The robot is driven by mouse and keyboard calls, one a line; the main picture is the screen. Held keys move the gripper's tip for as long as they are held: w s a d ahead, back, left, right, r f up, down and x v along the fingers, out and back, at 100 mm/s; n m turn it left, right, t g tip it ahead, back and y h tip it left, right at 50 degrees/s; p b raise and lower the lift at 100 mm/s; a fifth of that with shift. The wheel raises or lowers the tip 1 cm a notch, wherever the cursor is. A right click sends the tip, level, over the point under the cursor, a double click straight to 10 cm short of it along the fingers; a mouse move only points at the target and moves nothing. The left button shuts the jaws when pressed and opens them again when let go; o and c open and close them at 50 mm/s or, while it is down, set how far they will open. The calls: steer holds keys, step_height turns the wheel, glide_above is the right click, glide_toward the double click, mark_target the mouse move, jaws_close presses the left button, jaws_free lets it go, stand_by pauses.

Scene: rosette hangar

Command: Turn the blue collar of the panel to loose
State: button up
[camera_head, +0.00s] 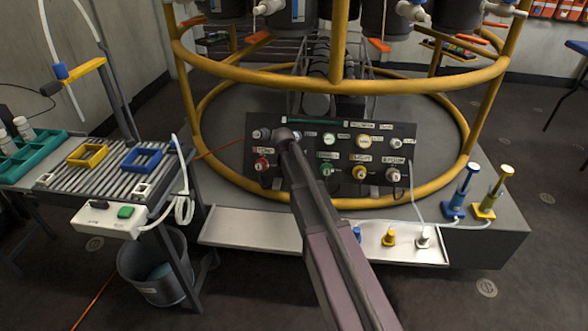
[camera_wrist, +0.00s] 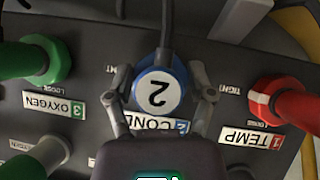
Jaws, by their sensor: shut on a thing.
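The dark panel (camera_head: 405,148) stands tilted inside the yellow ring frame. In the wrist view the blue collar (camera_wrist: 158,92) has a white cap marked 2 and a dark cable at its top. The picture is upside down, and its COND label (camera_wrist: 160,124) is partly covered. My gripper (camera_wrist: 160,73) has one finger on each side of the collar, closed on it. In the head view my gripper and arm cover the collar. Its tight and loose marks are not readable, so I cannot tell its setting.
In the wrist view a red connector (camera_wrist: 282,103) labelled TEMP is close on the right. A green connector (camera_wrist: 35,60) labelled OXYGEN is on the left. A yellow ring rail (camera_head: 340,78) crosses above the panel. A light tray (camera_head: 255,229) lies in front.

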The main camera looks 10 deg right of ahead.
steer(key=n+h+b, duration=0.1)
steer(key=n+h, duration=0.1)
steer(key=shift+f+n, duration=0.15)
steer(key=shift+n, duration=0.25)
steer(key=n+h+b, duration=0.2)
steer(key=shift+f+n, duration=0.1)
steer(key=shift+n, duration=0.2)
steer(key=n+t+h+b, duration=0.1)
steer(key=n+h+b, duration=0.1)
steer(key=shift+n, duration=0.4)
steer(key=shift+n+t+h+b, duration=0.4)
steer(key=shift+n+h+b, duration=0.2)
steer(key=shift+n+b, duration=0.45)
steer(key=shift+r, duration=0.25)
steer(key=o, duration=1.1)
steer(key=shift+p, duration=0.35)
